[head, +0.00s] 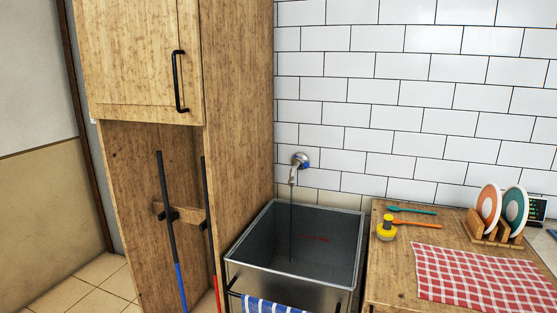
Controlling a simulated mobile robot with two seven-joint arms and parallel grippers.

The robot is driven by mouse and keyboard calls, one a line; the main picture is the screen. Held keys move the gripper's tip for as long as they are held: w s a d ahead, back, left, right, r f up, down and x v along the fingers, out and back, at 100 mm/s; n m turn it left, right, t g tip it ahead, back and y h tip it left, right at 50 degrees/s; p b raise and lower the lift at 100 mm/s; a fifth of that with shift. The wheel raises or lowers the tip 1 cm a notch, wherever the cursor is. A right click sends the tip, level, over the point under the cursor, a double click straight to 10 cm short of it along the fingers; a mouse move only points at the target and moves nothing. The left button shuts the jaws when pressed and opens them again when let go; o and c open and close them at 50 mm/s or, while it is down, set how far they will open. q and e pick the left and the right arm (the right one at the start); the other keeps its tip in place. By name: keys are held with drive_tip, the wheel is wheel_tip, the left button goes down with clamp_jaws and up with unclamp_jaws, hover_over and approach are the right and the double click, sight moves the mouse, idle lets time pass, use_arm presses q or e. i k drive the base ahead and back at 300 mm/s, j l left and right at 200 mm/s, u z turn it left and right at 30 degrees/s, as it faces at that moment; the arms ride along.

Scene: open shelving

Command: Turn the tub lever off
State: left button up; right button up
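A grey metal tub (341,250) stands between the tall wooden cabinet and the wooden counter. Above it, a chrome tap (297,166) comes out of the white tiled wall. A small blue part (307,165) shows on the tap's right side; it looks like the lever, but it is too small to tell its exact position. A thin vertical line, which looks like running water, drops from the spout into the tub. Neither of my grippers shows in the head view.
A tall wooden cabinet (238,130) stands close on the left of the tub, with poles in its open lower part. A wooden counter (385,270) on the right holds a plate rack (492,238), a checkered cloth (480,275) and a yellow-topped item (387,226). A blue striped towel (268,305) hangs in front.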

sight(305, 165)
drive_tip(key=i+j, duration=0.25)
drive_tip(key=j, duration=0.15)
drive_tip(key=i+j, duration=0.25)
drive_tip(key=j, duration=0.15)
drive_tip(key=i+j+z, duration=0.2)
drive_tip(key=j+z, duration=0.25)
drive_tip(key=i+j+z, duration=0.15)
drive_tip(key=z, duration=0.3)
drive_tip(key=k+j, duration=0.05)
drive_tip(key=j, duration=0.05)
